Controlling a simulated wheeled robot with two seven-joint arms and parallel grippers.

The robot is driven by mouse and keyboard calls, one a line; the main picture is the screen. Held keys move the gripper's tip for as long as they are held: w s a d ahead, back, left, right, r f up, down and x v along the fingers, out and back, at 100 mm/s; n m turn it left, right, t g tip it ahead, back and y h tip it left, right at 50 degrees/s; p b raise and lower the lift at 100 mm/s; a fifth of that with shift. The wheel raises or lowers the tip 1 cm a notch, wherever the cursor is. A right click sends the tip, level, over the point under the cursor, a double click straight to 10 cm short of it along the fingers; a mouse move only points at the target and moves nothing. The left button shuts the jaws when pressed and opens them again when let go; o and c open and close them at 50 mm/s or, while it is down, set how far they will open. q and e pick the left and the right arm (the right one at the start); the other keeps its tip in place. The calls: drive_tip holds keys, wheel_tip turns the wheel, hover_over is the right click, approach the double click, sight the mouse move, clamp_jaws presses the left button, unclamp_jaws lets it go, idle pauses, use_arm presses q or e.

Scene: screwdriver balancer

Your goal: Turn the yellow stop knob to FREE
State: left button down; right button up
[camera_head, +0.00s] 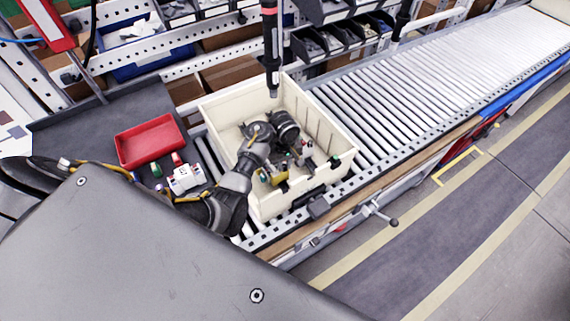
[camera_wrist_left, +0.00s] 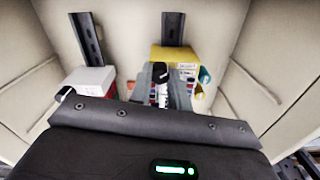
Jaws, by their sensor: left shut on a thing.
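My left gripper (camera_head: 294,158) reaches down into a cream bin (camera_head: 225,118) on the roller conveyor. In the left wrist view, its two grey fingers (camera_wrist_left: 162,88) are shut on a small dark piece (camera_wrist_left: 160,70) between the tips. The grip itself is partly hidden, and I cannot tell exactly what the piece is. A yellow block (camera_wrist_left: 175,54) with a white label lies just beyond the fingertips. Yellow also shows in the bin in the head view (camera_head: 276,179). No yellow stop knob or FREE marking can be made out. My right gripper is not in view.
A screwdriver (camera_head: 271,50) hangs above the bin's back wall. In the bin are a white block (camera_wrist_left: 92,78), a teal round part (camera_wrist_left: 204,75) and dark rails (camera_wrist_left: 172,28). A red tray (camera_head: 150,140) stands left. The conveyor rollers (camera_head: 400,85) to the right are clear.

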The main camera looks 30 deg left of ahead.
use_arm(q)
drive_tip(key=m, duration=0.4)
drive_tip(key=shift+f+m, duration=0.1)
drive_tip(key=shift+m, duration=0.2)
drive_tip(key=m, duration=0.4)
drive_tip(key=shift+m, duration=0.3)
drive_tip(key=m, duration=0.4)
drive_tip(key=shift+m, duration=1.3)
drive_tip(key=c, duration=1.3)
unclamp_jaws()
